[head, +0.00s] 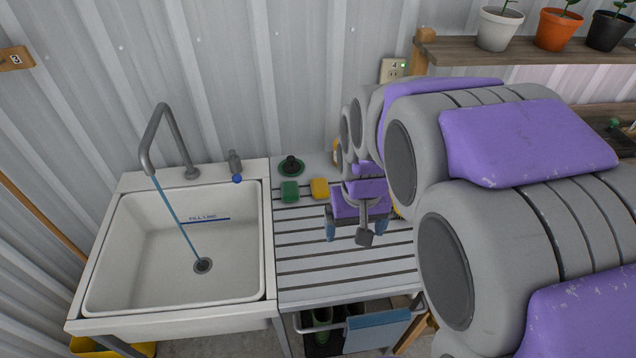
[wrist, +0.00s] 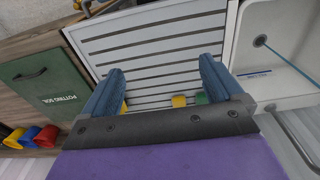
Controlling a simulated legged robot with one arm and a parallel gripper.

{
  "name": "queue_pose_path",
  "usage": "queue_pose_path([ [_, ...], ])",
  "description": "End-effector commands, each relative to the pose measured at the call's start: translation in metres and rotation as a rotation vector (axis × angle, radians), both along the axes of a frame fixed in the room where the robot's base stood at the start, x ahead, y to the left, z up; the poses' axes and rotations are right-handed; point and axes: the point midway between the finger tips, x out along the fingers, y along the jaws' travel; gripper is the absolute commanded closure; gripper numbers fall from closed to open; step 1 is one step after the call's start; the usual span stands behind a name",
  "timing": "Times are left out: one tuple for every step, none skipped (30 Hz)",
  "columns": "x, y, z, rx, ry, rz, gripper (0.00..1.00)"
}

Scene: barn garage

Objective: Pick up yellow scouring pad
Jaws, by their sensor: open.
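A yellow scouring pad (head: 320,189) lies at the back of the slatted drainboard (head: 330,275), just right of a green pad (head: 290,191). In the wrist view the yellow pad (wrist: 179,101) shows beside the green one (wrist: 201,98), low between my fingers and partly cut off by the gripper body. My gripper (head: 356,234) is open and empty over the drainboard, to the right of and in front of the yellow pad in the head view. Its fingers also show spread in the wrist view (wrist: 162,70).
A white sink (head: 150,250) with running water adjoins the drainboard on the left. A black-and-green object (head: 291,167) stands behind the pads. Another yellow item (wrist: 124,107) is mostly hidden by a finger. A shelf with pots (head: 500,50) is at upper right.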

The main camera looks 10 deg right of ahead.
Motion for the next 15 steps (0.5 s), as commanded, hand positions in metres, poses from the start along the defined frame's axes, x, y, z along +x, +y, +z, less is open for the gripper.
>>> queue_pose_path([
  [0.024, -0.001, -0.004, -0.003, -0.021, -0.003, 0.06],
  [0.037, -0.001, -0.006, -0.003, -0.036, -0.004, 0.06],
  [0.054, -0.002, -0.008, -0.005, -0.054, -0.005, 0.06],
  [0.066, -0.002, -0.011, -0.006, -0.066, -0.006, 0.06],
  [0.079, -0.002, -0.014, -0.007, -0.08, -0.006, 0.06],
  [0.097, -0.002, -0.016, -0.011, -0.104, -0.005, 0.06],
  [0.11, -0.002, -0.019, -0.011, -0.118, -0.005, 0.06],
  [0.121, -0.002, -0.023, -0.013, -0.129, -0.004, 0.06],
  [0.137, -0.002, -0.027, -0.013, -0.147, -0.003, 0.06],
  [0.15, -0.002, -0.03, -0.014, -0.163, -0.002, 0.06],
  [0.163, -0.001, -0.034, -0.014, -0.179, -0.001, 0.06],
  [0.179, -0.001, -0.039, -0.014, -0.198, 0.0, 0.06],
  [0.19, 0.0, -0.044, -0.015, -0.21, 0.001, 0.06],
  [0.201, 0.0, -0.048, -0.015, -0.222, 0.003, 0.06],
  [0.216, 0.001, -0.052, -0.014, -0.243, 0.005, 0.06],
])
